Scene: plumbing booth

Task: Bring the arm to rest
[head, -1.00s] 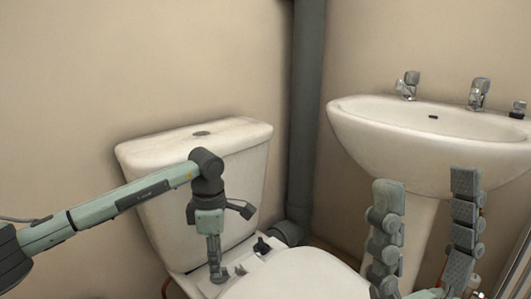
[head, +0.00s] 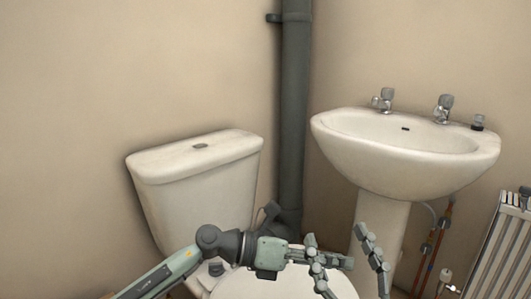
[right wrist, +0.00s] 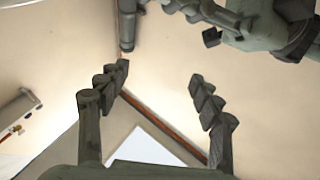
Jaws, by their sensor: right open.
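In the head view my left gripper (head: 345,262) is at the bottom centre, in front of the toilet, pointing right. Its fingers overlap those of my right gripper, so I cannot tell whether it is open or shut. My right gripper (head: 339,234) points upward at the bottom centre, with its two fingers apart and nothing between them. In the right wrist view the right gripper (right wrist: 158,78) is open and empty. The left gripper's palm (right wrist: 255,28) shows at the top right of that view, close beyond the right fingers. Whether the two grippers touch is unclear.
A white toilet cistern (head: 196,160) stands at the left, its seat partly hidden by my left arm. A grey vertical pipe (head: 295,110) runs up the corner. A white basin (head: 405,155) on a pedestal is at the right. A radiator (head: 499,245) stands at the right edge.

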